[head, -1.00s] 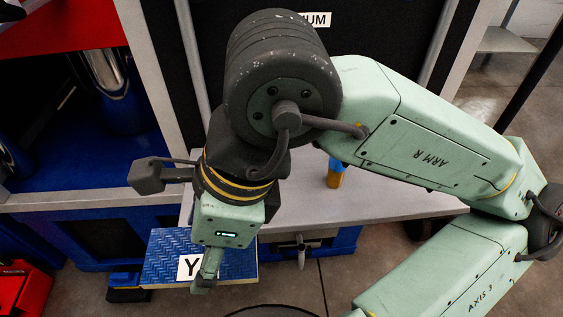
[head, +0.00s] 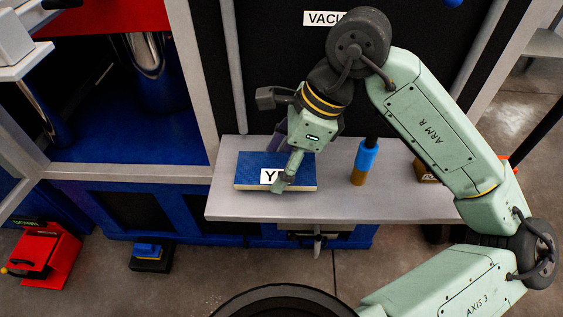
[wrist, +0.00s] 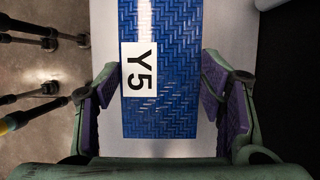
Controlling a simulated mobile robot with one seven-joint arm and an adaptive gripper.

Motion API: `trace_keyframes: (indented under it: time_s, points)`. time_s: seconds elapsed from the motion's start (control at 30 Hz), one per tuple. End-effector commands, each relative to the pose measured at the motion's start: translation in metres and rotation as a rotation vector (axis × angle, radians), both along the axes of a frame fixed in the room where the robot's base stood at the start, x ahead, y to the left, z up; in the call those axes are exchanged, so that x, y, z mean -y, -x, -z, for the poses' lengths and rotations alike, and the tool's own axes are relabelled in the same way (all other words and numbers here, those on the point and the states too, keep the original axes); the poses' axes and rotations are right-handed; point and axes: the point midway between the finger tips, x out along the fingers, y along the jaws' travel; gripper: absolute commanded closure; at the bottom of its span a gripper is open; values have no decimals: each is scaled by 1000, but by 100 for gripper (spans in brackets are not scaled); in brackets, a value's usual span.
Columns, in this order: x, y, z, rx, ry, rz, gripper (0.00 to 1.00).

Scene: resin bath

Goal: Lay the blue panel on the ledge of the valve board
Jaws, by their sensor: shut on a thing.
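The blue panel (head: 249,164) has a woven pattern, a pale edge and a white label; in the wrist view its label reads Y5. My gripper (head: 285,184) is shut on the panel near its front edge. The panel lies flat over the left part of the grey ledge (head: 330,205) below the dark valve board (head: 290,70). I cannot tell whether it touches the ledge. In the wrist view the panel (wrist: 160,112) runs between the purple-padded fingers of my gripper (wrist: 158,76), with pale ledge on both sides.
A blue and orange cylinder (head: 363,163) stands on the ledge right of the panel. A small brown block (head: 427,171) is farther right. The ledge between panel and cylinder is clear. A red box (head: 45,255) stands on the floor at left.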

Motion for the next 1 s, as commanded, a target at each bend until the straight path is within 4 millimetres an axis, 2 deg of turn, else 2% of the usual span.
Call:
trace_keyframes:
  time_s: [0.13,0.73,0.77,1.0]
  points:
    - [0,0,13,0,-1,2,68]
    - [0,0,21,1,0,2,68]
    - [0,0,19,1,0,2,35]
    - [0,0,19,1,0,1,19]
